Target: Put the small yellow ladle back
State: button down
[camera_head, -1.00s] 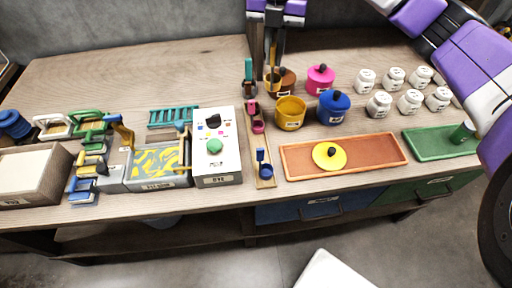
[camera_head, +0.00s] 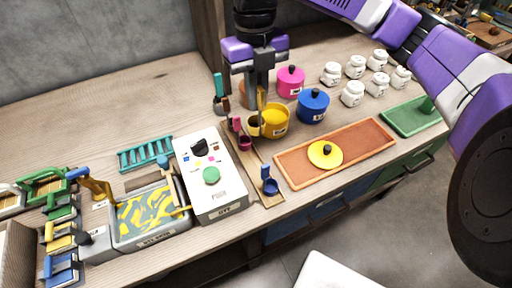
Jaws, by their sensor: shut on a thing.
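My gripper (camera_head: 258,84) is shut on the upright handle of the small yellow ladle (camera_head: 261,101). The ladle's cup hangs just left of the open yellow pot (camera_head: 277,122); I cannot tell whether they touch. A narrow wooden rack (camera_head: 256,165) stands in front of it, with a pink ladle (camera_head: 243,140) at its back end and a blue ladle (camera_head: 270,183) at its front end. The rack's middle is bare. The yellow lid (camera_head: 325,154) lies on the orange tray (camera_head: 369,139).
Blue (camera_head: 313,106) and pink (camera_head: 290,82) lidded pots stand right of my gripper. A teal-handled tool (camera_head: 219,90) stands behind left. White jars (camera_head: 352,94) are farther right.

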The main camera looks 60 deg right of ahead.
notch_tip(320, 180, down, 15)
dwell(0.5)
jog(key=shift+f+b, duration=0.45)
jog(key=shift+b, duration=0.1)
jog(key=shift+f, duration=0.2)
jog(key=c, duration=1.5)
grip_release()
jog(key=shift+c, duration=0.2)
jog(key=shift+r, duration=0.1)
